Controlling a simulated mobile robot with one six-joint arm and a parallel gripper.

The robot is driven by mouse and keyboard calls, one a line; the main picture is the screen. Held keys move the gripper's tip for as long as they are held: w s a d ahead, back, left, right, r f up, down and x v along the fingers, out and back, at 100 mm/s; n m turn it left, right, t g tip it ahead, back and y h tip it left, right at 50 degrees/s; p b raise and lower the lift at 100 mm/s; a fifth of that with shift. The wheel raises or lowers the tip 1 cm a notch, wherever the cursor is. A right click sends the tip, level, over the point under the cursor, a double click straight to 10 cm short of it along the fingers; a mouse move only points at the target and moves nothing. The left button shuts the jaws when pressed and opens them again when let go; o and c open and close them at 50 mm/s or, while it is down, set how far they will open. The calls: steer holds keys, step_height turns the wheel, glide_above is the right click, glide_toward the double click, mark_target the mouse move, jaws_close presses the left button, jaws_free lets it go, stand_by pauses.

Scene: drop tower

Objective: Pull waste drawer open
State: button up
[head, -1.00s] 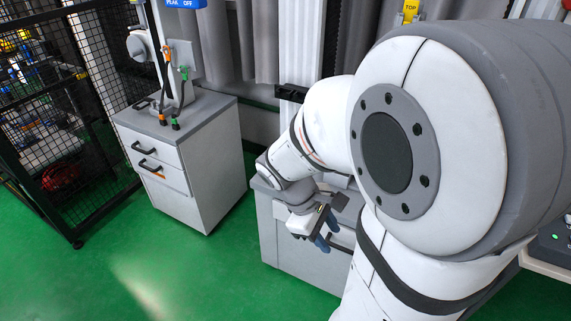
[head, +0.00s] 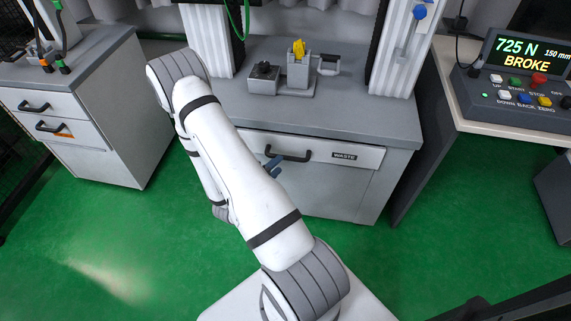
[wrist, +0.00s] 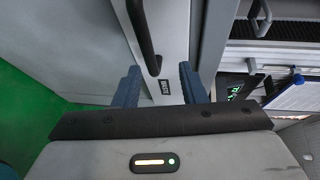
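The waste drawer (head: 316,150) is a pale front panel with a black WASTE label, set under the worktop of the grey cabinet. It looks flush with the cabinet. Its dark bar handle (head: 287,155) is left of the label; the handle also shows in the wrist view (wrist: 145,38), upright in the picture. My gripper (wrist: 157,82) has two blue fingers spread apart with nothing between them. The handle's near end lies ahead of the gap, apparently not gripped. In the head view the fingertips (head: 273,166) are just below the handle's left part; most of the gripper is hidden behind my arm.
A test fixture with a yellow piece (head: 298,50) stands on the worktop between white columns. A control panel (head: 520,75) at right reads 725 N BROKE. A second drawer cabinet (head: 80,110) stands at left. Green floor (head: 110,235) is clear in front.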

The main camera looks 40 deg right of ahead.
mark_target(288, 157)
steer(key=shift+n+t, duration=0.3)
steer(key=shift+n, duration=0.3)
steer(key=x, duration=0.2)
steer(key=f+x, duration=0.1)
steer(key=x, duration=0.2)
steer(key=b+x, duration=0.1)
steer(key=x, duration=0.2)
steer(key=shift+w+a+f, duration=0.1)
steer(key=shift+a+f, duration=0.1)
steer(key=shift+f, duration=0.2)
jaws_close()
